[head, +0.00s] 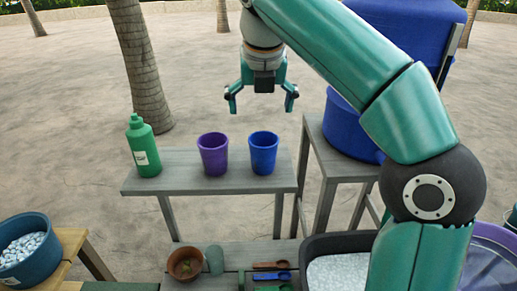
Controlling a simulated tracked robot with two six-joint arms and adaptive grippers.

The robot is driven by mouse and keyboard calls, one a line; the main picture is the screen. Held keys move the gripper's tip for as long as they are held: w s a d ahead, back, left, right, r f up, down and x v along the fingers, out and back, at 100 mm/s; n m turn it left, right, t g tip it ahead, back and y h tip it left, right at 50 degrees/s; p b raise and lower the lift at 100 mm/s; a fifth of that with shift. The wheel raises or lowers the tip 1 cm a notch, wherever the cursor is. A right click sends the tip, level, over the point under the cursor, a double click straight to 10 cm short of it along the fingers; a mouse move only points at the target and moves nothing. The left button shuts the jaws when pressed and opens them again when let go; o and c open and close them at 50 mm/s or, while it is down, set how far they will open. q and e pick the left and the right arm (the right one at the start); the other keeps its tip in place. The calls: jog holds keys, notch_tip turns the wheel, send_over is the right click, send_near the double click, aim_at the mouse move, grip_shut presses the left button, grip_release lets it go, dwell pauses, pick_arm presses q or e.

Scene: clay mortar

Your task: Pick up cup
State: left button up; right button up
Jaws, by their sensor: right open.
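A purple cup (213,155) and a blue cup (263,153) stand upright side by side on a grey bench (190,183). My right gripper (261,104) hangs above and behind the blue cup in the picture, fingers pointing down, open and empty. It appears apart from both cups. My left gripper is not in view.
A green bottle (143,147) stands left of the cups. A blue barrel (350,128) sits on a stand at the right. In front are a brown pot (186,263), several scoops and a dark tub of white pebbles (335,272). A teal bowl (27,262) is at left.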

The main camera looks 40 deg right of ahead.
send_near(263, 154)
jog(key=w+d+f, duration=0.3)
jog(key=w+f, duration=0.1)
jog(key=f, duration=0.1)
jog(key=shift+w+d+x, duration=0.1)
jog(key=shift+d+x, duration=0.1)
jog(key=shift+x, duration=1.3)
jog(key=shift+w+d+x, duration=0.1)
jog(key=shift+d+x, duration=0.1)
jog(key=shift+x, duration=1.3)
jog(key=shift+r, duration=0.2)
jog(key=c, duration=1.2)
jog(key=shift+c, duration=0.2)
jog(key=shift+r, duration=0.1)
